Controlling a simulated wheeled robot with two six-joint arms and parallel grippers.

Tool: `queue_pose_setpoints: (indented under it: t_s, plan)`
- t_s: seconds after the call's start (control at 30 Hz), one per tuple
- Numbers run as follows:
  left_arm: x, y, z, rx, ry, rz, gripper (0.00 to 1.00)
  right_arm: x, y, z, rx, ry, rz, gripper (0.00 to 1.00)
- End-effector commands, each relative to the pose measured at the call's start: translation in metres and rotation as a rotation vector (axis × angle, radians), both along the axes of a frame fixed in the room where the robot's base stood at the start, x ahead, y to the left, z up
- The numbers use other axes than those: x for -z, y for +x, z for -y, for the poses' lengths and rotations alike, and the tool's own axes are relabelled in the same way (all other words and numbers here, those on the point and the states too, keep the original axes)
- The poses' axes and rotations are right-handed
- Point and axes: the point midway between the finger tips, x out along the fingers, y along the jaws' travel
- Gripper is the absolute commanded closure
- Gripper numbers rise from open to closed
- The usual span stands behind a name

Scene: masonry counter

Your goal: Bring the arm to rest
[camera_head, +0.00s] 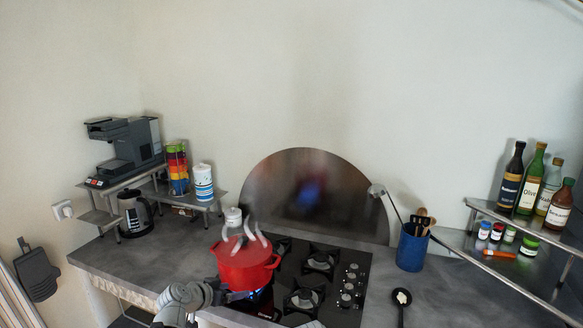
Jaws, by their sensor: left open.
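My left gripper (215,291) is low in the head view, its grey arm coming in from the lower left over the counter's front edge. It is open, and I see nothing between its fingers. It is just in front of the lower part of a red pot (243,268); I cannot tell whether it touches the pot. My right gripper is not in view.
The pot stands on the black gas hob (328,270), with a blue flame below it and pale curls above. A blue utensil holder (411,250) and a black ladle (401,299) are to the right. Bottles stand on the right shelf (482,210). The counter's left part (110,262) is mostly clear.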

Motion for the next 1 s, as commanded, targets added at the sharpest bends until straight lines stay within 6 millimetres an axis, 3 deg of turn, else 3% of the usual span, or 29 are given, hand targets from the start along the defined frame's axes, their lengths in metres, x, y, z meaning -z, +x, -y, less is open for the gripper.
queue_pose_setpoints:
  t_s: [0.17,0.27,0.4,0.5,0.63,0.8,1.0]
  plan:
    - [0.028,-0.038,0.051,0.076,0.030,-0.164,0.15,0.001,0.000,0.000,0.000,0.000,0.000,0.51]
    - [0.050,-0.073,0.082,0.115,0.074,-0.306,0.15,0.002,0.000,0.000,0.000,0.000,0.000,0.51]
    - [0.085,-0.150,0.120,0.121,0.215,-0.578,0.15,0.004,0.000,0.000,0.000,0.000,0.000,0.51]
    - [0.100,-0.198,0.126,0.061,0.339,-0.733,0.15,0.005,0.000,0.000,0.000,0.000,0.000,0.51]
    - [0.105,-0.238,0.121,-0.038,0.471,-0.847,0.15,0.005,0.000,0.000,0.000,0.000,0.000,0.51]
    - [0.104,-0.259,0.114,-0.122,0.554,-0.897,0.15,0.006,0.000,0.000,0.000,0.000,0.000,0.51]
    - [0.104,-0.261,0.113,-0.137,0.564,-0.904,0.15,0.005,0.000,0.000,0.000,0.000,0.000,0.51]
